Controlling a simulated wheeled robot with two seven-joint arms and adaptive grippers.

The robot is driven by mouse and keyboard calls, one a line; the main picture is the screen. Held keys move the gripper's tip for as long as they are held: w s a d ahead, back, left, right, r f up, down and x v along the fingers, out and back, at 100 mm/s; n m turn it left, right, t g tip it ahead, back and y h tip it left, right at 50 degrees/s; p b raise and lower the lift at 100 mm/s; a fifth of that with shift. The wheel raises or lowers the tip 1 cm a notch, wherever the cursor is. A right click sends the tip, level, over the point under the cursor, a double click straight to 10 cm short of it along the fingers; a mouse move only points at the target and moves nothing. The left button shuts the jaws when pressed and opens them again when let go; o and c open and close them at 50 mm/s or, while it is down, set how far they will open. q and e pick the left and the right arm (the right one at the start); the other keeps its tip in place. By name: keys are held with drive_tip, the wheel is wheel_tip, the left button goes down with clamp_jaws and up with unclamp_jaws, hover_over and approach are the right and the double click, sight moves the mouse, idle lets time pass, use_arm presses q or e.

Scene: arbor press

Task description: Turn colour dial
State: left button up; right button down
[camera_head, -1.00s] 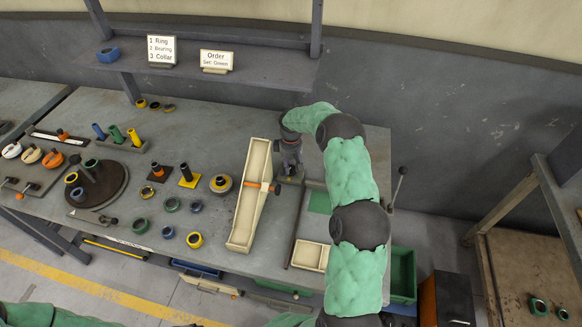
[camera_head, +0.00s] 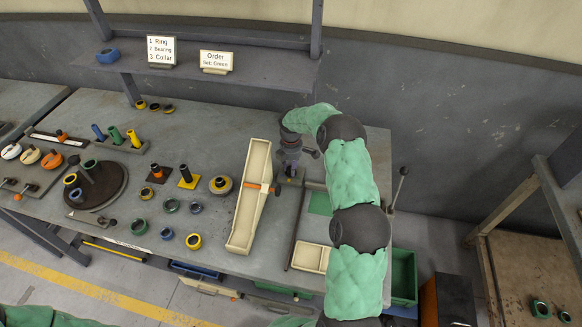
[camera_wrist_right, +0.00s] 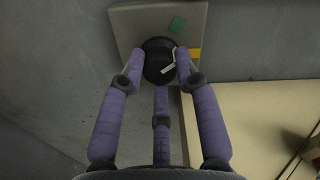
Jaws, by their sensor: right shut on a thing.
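In the right wrist view a round black dial (camera_wrist_right: 153,69) with a white pointer mark sits on a pale square plate (camera_wrist_right: 127,24). A green patch (camera_wrist_right: 178,24) and a yellow patch (camera_wrist_right: 195,53) mark the plate. The pointer slants toward the upper right side, between the two patches; its exact setting is unclear. My right gripper (camera_wrist_right: 160,68) is shut on the dial, its three purple fingers around it. In the head view my right gripper (camera_head: 289,168) points down beside the cream chute, hiding the dial. My left gripper is not in view.
The long cream chute (camera_head: 240,232) with an orange bar stands just left of my right gripper. A card (camera_head: 216,60) on the shelf reads "Order Set: Green". Several rings and pegs cover the bench's left half. A lever (camera_head: 398,186) stands at the right edge.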

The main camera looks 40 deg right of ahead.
drive_tip(key=shift+n, duration=2.3)
drive_tip(key=c, duration=0.9)
unclamp_jaws()
wheel_tip(320, 180, up, 12)
drive_tip(key=shift+r, duration=0.1)
